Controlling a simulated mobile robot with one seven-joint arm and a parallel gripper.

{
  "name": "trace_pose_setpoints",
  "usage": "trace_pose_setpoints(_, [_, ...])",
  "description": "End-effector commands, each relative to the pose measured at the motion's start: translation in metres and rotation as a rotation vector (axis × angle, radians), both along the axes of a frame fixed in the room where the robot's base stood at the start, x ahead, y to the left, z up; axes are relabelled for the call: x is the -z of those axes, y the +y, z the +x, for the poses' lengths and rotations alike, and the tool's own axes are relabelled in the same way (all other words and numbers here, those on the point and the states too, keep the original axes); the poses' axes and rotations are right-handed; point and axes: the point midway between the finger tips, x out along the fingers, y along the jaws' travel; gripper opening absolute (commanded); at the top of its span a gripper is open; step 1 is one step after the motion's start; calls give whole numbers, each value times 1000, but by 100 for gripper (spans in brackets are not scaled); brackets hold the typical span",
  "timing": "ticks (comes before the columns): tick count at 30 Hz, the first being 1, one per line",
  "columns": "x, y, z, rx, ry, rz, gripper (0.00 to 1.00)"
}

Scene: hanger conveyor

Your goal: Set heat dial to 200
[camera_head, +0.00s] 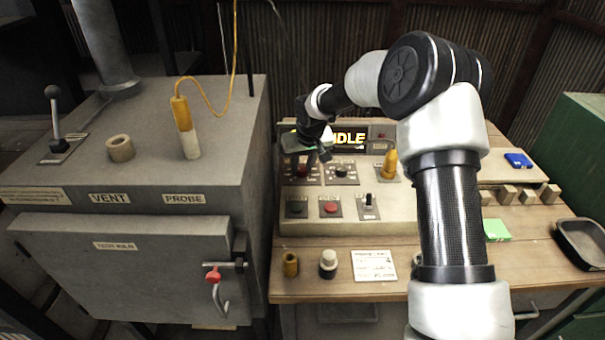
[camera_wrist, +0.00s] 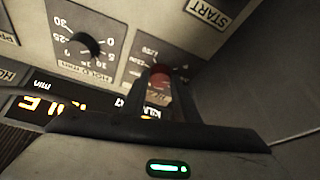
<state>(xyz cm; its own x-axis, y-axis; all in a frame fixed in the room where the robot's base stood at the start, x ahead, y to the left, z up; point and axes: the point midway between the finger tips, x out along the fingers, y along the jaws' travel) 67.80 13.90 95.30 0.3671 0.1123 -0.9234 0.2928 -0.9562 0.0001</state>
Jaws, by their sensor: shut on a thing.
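The heat dial, a red knob (camera_head: 302,171), sits on the upper left of the grey control panel (camera_head: 400,208). In the wrist view the red knob (camera_wrist: 160,74) shows between the dark fingers of my gripper (camera_wrist: 160,92), which is shut on it. Part of its scale, with numbers up to about 1200, shows beside the knob; its pointer and most of its scale are hidden, so I cannot read the setting. In the head view my gripper (camera_head: 311,157) reaches down over the knob and covers part of it.
A black hold-minutes dial (camera_wrist: 86,45) is close beside the red knob. A lit display (camera_head: 350,139) reads IDLE behind. A yellow plug (camera_head: 389,165), a red button (camera_head: 331,208) and a toggle switch (camera_head: 368,202) are nearby. A grey kiln (camera_head: 130,210) stands at left.

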Motion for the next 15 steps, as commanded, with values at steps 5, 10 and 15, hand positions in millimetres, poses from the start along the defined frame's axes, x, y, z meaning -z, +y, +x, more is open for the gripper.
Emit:
trace_pose_setpoints(5, [3, 2, 0, 91, 0, -1, 5])
trace_pose_setpoints(10, [1, 1, 0, 147, 0, -1, 5])
trace_pose_setpoints(15, [1, 2, -1, 169, 1, 0, 5])
